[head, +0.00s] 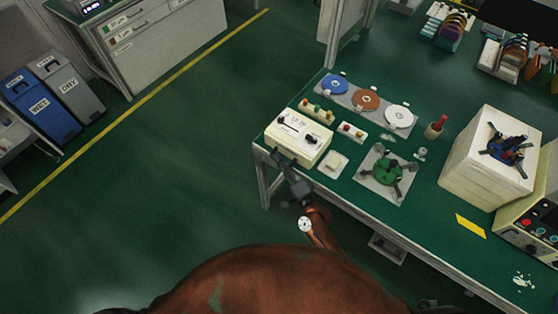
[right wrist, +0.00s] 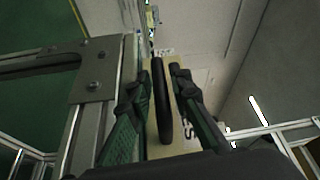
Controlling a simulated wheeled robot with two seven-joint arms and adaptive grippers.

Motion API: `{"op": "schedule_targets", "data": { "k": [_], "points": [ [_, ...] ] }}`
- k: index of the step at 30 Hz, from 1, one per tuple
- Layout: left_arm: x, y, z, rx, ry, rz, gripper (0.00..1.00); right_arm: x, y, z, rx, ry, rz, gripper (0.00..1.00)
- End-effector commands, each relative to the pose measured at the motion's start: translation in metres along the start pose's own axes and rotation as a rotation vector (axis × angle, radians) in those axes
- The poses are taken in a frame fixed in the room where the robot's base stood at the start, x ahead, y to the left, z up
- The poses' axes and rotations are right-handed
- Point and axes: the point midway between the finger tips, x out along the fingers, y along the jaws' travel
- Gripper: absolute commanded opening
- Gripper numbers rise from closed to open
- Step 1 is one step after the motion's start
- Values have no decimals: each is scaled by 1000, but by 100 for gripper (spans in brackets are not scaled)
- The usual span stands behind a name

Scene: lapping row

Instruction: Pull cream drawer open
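In the right wrist view a narrow cream front (right wrist: 153,135) with a long black bar handle (right wrist: 161,100) shows straight ahead; I take it to be the cream drawer. My right gripper (right wrist: 160,80) has one dark green finger on each side of the handle. Cream surface shows between the handle and both fingers, so the gripper looks open around it and not pressed on it. In the head view my right gripper (head: 288,170) is at the table's near left edge, just below a cream box (head: 298,138) with a dial. The drawer front is not clear there. My left gripper is not in view.
The green table (head: 345,185) carries a green round fixture (head: 388,171), coloured discs and a large cream block (head: 490,165). A grey metal frame post (right wrist: 92,88) stands close left of my right gripper. Open green floor (head: 180,160) lies to the left.

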Motion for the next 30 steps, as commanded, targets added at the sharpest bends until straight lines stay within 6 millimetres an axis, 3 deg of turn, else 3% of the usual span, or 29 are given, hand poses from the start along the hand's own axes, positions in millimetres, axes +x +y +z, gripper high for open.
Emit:
{"op": "schedule_targets", "data": {
  "k": [10, 18, 30],
  "points": [
    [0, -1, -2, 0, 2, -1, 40, 5, 1, 0, -1, -1, 1, 19],
    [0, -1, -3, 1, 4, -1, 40, 4, 1, 0, -1, -1, 2, 0],
    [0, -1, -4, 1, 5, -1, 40, 4, 1, 0, -1, -1, 2, 0]
  ]
}}
